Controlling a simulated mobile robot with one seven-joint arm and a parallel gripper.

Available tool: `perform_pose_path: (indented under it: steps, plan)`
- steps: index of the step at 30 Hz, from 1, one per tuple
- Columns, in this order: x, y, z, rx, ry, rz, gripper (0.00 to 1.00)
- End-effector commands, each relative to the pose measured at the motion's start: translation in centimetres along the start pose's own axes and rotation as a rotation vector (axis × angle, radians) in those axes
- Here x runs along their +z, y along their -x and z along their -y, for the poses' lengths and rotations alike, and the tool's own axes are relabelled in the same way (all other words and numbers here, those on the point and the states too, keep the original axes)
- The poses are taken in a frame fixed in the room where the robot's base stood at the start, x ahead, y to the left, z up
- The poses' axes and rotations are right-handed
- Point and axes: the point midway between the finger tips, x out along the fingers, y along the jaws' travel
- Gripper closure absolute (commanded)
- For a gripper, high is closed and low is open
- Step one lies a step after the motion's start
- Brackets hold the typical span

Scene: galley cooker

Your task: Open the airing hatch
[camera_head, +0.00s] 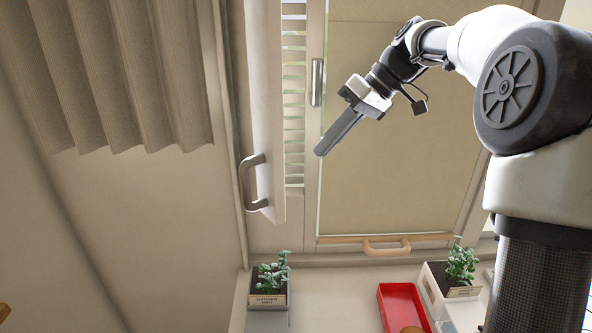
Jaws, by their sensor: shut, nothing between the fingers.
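The airing hatch (266,100) is a tall, narrow, pale panel left of the window. It stands swung out at an angle, and white slats (294,110) show in the opening along its right side. A grey bow handle (255,182) sits low on the panel's left side. My gripper (320,150) is shut and empty. In the picture it is to the right of the hatch, in front of the window blind, pointing down and left. It appears apart from the panel and the handle.
A beige blind (400,150) with a wooden bottom bar and handle (386,247) covers the window. A metal handle (317,83) is on the frame. Below stand two planters (268,297) (450,300) and a red tray (400,308). A pleated curtain (110,70) hangs at the left.

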Motion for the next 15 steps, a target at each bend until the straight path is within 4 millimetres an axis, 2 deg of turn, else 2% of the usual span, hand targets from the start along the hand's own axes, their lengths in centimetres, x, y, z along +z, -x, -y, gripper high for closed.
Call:
perform_pose_path:
  steps: [3,8,10,15]
  plan:
    - [0.1,-2.8,0.1,-0.003,0.000,0.003,1.00]
    - [0.1,-6.0,0.1,-0.003,-0.001,0.002,1.00]
    - [-0.1,-6.3,1.4,-0.001,0.002,0.001,1.00]
    - [0.0,-7.2,2.9,0.000,0.000,0.001,1.00]
